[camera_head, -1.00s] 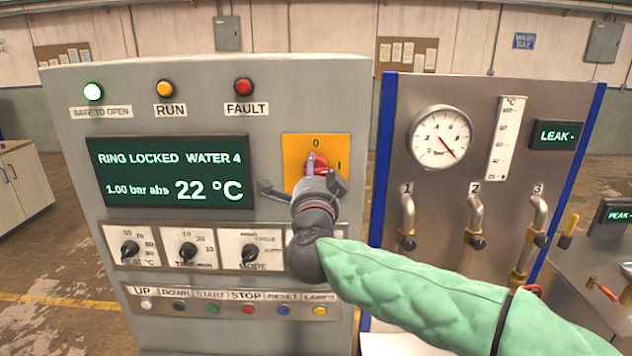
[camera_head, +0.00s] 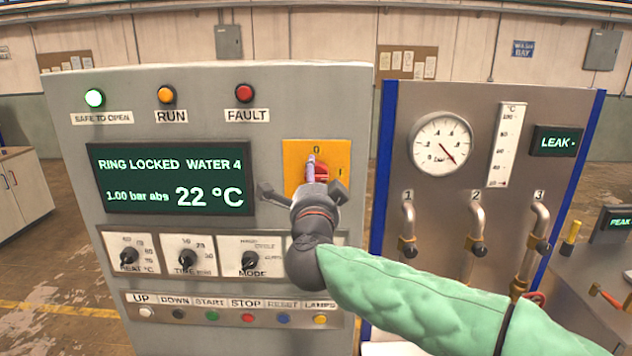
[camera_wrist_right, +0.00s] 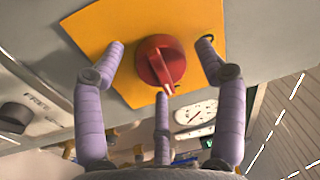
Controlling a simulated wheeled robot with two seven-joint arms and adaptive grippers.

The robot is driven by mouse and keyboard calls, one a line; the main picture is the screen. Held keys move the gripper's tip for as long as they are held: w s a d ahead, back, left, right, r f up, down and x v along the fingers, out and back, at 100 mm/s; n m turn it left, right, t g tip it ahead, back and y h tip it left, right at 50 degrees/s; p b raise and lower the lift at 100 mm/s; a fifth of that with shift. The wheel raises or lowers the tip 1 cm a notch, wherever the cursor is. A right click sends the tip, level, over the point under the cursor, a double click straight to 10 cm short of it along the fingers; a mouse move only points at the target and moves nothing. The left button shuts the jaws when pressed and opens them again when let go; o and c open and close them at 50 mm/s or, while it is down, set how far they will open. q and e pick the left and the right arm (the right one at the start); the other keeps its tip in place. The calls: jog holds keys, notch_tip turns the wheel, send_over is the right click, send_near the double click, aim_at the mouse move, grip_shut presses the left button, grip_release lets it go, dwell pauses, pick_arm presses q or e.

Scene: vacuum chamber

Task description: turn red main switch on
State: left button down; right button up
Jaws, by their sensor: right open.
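The red main switch (camera_head: 321,174) is a round knob on a yellow plate (camera_head: 295,155) at the right of the grey cabinet. The plate has a 0 at its top and a mark at its right. My right gripper (camera_head: 312,185) is open in front of the switch, its fingers spread. In the right wrist view the red knob (camera_wrist_right: 160,62) lies between the three fingers of the right gripper (camera_wrist_right: 160,70). The middle finger's tip is close to the knob's pale pointer; I cannot tell whether they touch. In the head view the fingers partly hide the switch. My left gripper is not in view.
The display (camera_head: 170,180) reads RING LOCKED. Black knobs (camera_head: 187,257) and a row of buttons (camera_head: 248,318) sit below it. The green lamp (camera_head: 95,97) is lit. A panel with a gauge (camera_head: 441,143) and several pipe valves stands at the right.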

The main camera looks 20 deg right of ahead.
jog(key=shift+s, duration=0.1)
jog(key=v, duration=1.1)
jog(key=shift+s, duration=0.4)
jog(key=shift+a+f, duration=0.15)
